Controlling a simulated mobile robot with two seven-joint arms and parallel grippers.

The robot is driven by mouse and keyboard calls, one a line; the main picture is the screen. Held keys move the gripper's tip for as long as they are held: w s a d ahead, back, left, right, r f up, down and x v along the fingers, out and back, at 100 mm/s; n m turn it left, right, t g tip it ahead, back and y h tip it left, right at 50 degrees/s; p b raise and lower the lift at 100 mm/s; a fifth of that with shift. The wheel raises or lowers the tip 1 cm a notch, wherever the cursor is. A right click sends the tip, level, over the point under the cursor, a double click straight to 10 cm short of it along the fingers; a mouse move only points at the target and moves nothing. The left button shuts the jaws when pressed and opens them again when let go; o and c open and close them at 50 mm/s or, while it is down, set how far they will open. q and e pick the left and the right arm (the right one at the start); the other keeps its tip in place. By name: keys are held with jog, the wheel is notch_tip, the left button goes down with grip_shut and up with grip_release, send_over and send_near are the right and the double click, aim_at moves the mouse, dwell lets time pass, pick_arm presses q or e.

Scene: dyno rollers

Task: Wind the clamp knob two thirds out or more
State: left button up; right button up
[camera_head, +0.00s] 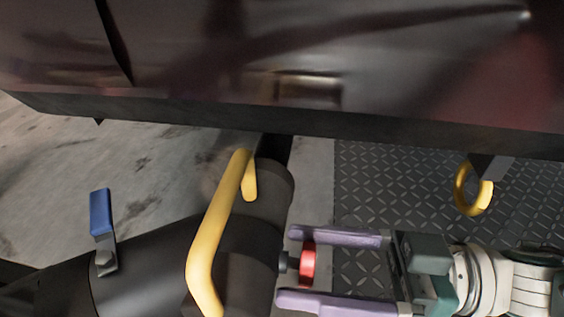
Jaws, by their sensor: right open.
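The clamp knob (308,264) is red and round, on a short dark stem at the right end of a black cylinder (150,270). My right gripper (290,267) comes in from the right, with its two purple fingers above and below the knob. The fingers are open, with gaps showing between them and the knob. The stem's far end is hidden against the cylinder. My left gripper is not in view.
A yellow bar handle (215,235) arches over the cylinder, left of the knob. A blue-tipped lever (101,215) stands farther left. A dark car body (280,70) overhangs the top, with a yellow ring (463,190) below it. Diamond-plate floor (390,185) lies at right.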

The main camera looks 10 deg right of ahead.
jog(key=shift+c, duration=0.3)
jog(key=shift+a, duration=0.1)
jog(key=c, duration=1.3)
